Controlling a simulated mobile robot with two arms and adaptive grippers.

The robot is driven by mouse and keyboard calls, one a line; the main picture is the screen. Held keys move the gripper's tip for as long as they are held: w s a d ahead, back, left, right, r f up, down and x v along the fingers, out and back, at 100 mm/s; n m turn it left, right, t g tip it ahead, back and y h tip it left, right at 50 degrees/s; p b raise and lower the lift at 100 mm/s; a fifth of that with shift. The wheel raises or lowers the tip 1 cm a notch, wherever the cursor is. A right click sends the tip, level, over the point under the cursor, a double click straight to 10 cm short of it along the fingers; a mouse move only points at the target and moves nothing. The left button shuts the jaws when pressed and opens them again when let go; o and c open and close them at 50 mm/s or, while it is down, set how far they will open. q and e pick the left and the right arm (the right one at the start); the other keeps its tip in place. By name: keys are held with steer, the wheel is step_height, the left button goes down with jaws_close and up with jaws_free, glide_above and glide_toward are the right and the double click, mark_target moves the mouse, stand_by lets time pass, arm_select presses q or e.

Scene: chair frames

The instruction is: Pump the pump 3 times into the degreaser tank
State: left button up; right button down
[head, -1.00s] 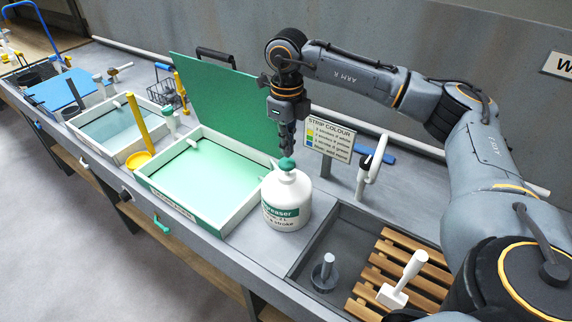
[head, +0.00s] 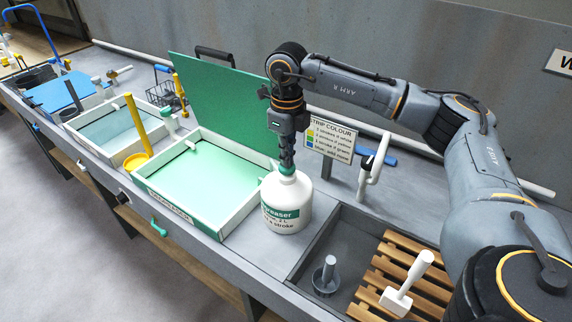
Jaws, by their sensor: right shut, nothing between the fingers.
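The white degreaser bottle (head: 287,204) stands upright on the bench, with a green label band. Any spout on the pump is too small to make out. My left gripper is not in view.
A sign on a stand (head: 332,139) and a white tap (head: 373,160) stand right of the bottle. A sink with a wooden rack (head: 408,275) and white mallet-like tool (head: 407,283) lies at right. A second tank (head: 115,128) with a yellow-handled ladle (head: 137,125) is at left.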

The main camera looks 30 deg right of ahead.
steer(key=shift+f, duration=0.4)
steer(key=shift+r, duration=0.2)
steer(key=shift+r+p, duration=1.8)
steer(key=shift+r, duration=0.95)
steer(key=shift+f, duration=0.2)
steer(key=shift+f+b, duration=2.05)
steer(key=shift+f, duration=0.65)
steer(key=shift+r, duration=0.1)
steer(key=shift+r+p, duration=1.9)
steer(key=shift+r, duration=0.85)
